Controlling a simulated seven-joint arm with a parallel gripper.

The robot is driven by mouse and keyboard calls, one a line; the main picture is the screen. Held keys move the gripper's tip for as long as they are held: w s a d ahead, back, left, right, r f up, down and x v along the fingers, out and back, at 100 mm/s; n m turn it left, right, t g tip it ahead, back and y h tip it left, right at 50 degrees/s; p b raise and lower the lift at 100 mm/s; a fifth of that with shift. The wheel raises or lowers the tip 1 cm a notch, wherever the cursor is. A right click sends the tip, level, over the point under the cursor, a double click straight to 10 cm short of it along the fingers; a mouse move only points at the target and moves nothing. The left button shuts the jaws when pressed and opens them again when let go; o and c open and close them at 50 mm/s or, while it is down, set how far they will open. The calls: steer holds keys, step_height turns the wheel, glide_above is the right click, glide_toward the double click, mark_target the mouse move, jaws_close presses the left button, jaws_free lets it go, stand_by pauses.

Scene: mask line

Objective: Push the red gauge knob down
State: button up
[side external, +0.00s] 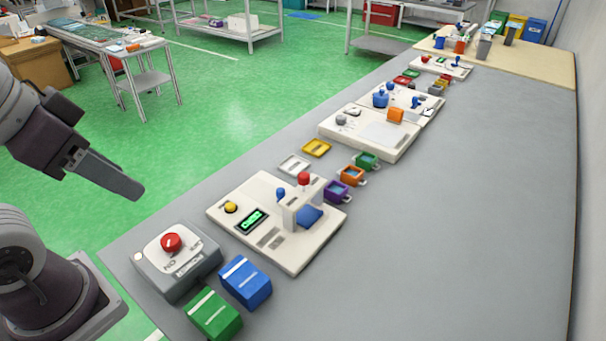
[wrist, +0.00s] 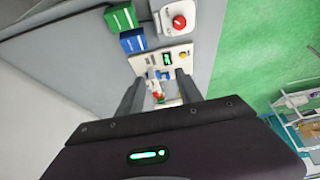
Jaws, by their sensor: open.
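A red knob (side external: 304,179) tops a white upright stand on a cream panel (side external: 262,252) in the side external view, beside a blue knob (side external: 281,194). A red spot that looks like this knob (wrist: 158,97) shows between my fingers in the wrist view, partly hidden. My gripper (side external: 136,190) is open and empty. It hangs in the air left of the table, well apart from the panel. Its two dark fingers (wrist: 158,76) frame the panel in the wrist view. A second red knob, a dial (side external: 171,242), sits on a grey box.
Green (side external: 214,314) and blue (side external: 246,282) blocks lie beside the grey box at the near end. Small coloured bins (side external: 338,191) and trays (side external: 316,148) stand beyond the panel. More panels (side external: 368,133) line the table farther back. The table's right side (side external: 450,230) is clear.

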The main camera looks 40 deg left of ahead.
steer(key=shift+c, duration=1)
steer(key=w+r, duration=0.1)
steer(key=w, duration=0.1)
steer(key=w+m, duration=0.1)
steer(key=w, duration=0.1)
steer(key=w+r+m+g, duration=0.1)
steer(key=w, duration=0.1)
steer(key=shift+w+d+r, duration=0.3)
steer(key=shift+d+r, duration=0.05)
jaws_close()
steer(key=w+d+f+m+g, duration=0.1)
steer(key=w+f+m, duration=0.1)
steer(key=w, duration=0.6)
steer(key=w+d+f+m+g, duration=0.1)
steer(key=w+d+f+m, duration=0.1)
steer(key=w+f, duration=0.3)
steer(key=w+d+f+m+g+h, duration=0.1)
steer(key=w+d+f+m, duration=0.1)
steer(key=w, duration=0.9)
steer(key=shift+f+m+g, duration=0.4)
steer(key=shift+f+m, duration=0.35)
steer(key=shift+m, duration=0.45)
